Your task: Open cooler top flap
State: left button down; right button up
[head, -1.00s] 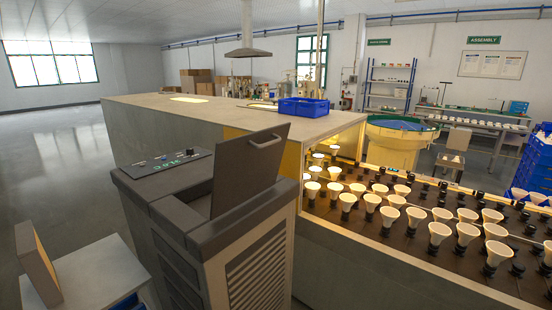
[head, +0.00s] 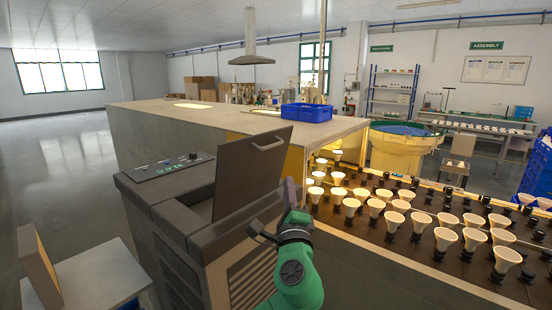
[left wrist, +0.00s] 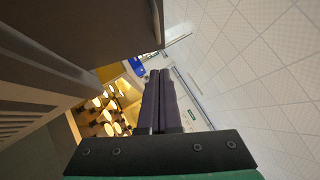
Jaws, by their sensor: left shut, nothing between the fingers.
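The cooler (head: 180,222) is a dark grey box with a display panel (head: 170,166) on top and a vented side. Its top flap (head: 246,178) stands raised and tilted, with a bar handle (head: 268,143) near its upper edge. My left gripper (head: 290,190) is just right of the flap, partly hidden by my green wrist; I cannot tell if it touches. In the left wrist view the dark fingers (left wrist: 158,98) are together with nothing between them. A brown panel, probably the flap (left wrist: 100,22), fills the upper left there. My right gripper is not in view.
Rows of cone-shaped bulbs (head: 446,238) stand on a dark rack (head: 380,225) to the right. A long bench (head: 140,125) with a blue crate (head: 306,112) is behind the cooler. A small grey table (head: 95,275) is at the lower left.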

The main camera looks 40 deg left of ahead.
pick_arm(q)
jog(key=p, duration=0.4)
send_near(279, 144)
jog(key=w, duration=0.3)
jog(key=a+p, duration=0.1)
jog(key=a+r+p, duration=0.1)
jog(key=a, duration=0.1)
jog(key=shift+r, duration=0.15)
jog(key=shift+a, duration=0.45)
